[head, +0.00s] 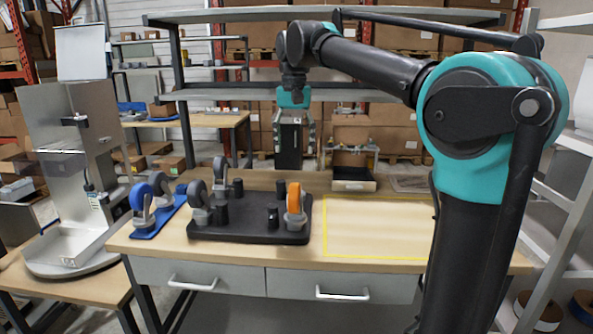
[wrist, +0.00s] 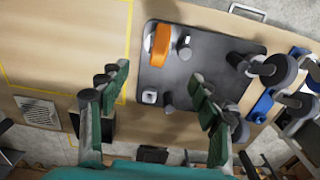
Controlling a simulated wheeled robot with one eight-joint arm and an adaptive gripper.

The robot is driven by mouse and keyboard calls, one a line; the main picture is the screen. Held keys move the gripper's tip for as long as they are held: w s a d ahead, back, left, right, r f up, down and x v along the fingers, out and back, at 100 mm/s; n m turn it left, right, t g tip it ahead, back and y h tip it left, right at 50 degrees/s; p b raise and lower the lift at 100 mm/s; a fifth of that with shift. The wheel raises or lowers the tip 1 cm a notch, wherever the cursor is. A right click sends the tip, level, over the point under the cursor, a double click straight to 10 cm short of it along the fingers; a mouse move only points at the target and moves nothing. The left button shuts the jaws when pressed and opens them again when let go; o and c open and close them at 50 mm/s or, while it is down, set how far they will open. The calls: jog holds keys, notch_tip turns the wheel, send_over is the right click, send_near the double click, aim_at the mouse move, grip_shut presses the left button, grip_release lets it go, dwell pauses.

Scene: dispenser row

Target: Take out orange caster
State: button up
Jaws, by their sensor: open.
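The orange caster (head: 296,199) stands upright on the right part of the black tray (head: 250,232) on the workbench. In the wrist view the orange caster (wrist: 160,42) is near the top, beyond my fingertips, on the black tray (wrist: 210,60). My gripper (head: 293,140) hangs over the back of the bench, behind the tray in the head view. In the wrist view my gripper (wrist: 158,92) has its two green-sided fingers wide apart, with nothing held between them. It is open and apart from the caster.
Grey casters (head: 199,198) and dark posts (head: 273,217) share the black tray. A yellow-outlined area (head: 380,226) on the right is empty. A metal dispenser (head: 75,150) stands far left.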

aim_at(294, 184)
notch_tip(294, 184, down, 17)
jog(key=shift+r, duration=0.2)
dwell(0.3)
grip_shut()
dwell(0.5)
jog(key=shift+r, duration=0.15)
jog(key=shift+r, duration=0.35)
jog(key=shift+r, duration=1.75)
jog(key=shift+r, duration=2.35)
